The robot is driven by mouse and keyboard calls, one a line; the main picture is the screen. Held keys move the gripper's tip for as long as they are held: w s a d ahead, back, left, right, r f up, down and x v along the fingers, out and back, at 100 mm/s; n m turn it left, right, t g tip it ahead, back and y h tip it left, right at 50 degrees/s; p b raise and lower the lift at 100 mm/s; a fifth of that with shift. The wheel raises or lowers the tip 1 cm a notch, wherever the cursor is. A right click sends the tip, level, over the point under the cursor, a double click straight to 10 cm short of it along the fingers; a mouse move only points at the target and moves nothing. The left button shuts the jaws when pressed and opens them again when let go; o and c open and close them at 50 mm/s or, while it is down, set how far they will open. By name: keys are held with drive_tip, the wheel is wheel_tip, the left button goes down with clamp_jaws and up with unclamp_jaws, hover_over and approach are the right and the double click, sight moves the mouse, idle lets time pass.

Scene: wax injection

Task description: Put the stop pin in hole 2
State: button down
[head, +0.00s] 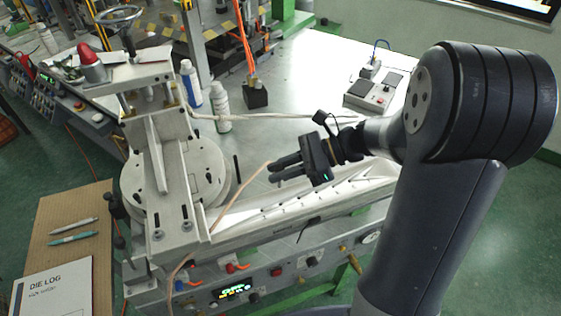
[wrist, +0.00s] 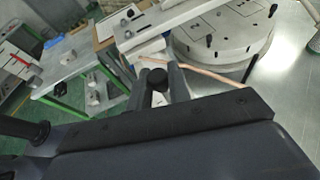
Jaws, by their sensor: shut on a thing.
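My gripper (head: 274,172) is in the air over the pale sloped tray (head: 340,197), right of the round plate. In the wrist view its two dark fingers (wrist: 160,70) are closed on a dark, round-ended piece, which looks like the stop pin (wrist: 158,78). The pin is hard to make out between the fingers in the head view. The round grey plate (head: 130,182) is partly under the press arm in the head view; it also shows in the wrist view (wrist: 225,40) with small dark holes or pins.
A press arm (head: 172,165) crosses the plate. A tan hose (head: 238,194) curves between the plate and my gripper. White bottles (head: 220,105) and a switch box (head: 370,95) stand behind. A control panel (head: 240,290) runs along the front.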

drive_tip(key=shift+w, duration=0.1)
drive_tip(key=shift+d+f+b, duration=0.1)
drive_tip(key=shift+f+b, duration=1.65)
drive_tip(key=shift+f, duration=1.25)
drive_tip(key=shift+p, duration=0.6)
drive_tip(key=shift+f+b, duration=1.05)
drive_tip(key=shift+f, duration=0.55)
drive_tip(key=c, duration=1.2)
unclamp_jaws()
drive_tip(key=shift+c, duration=0.2)
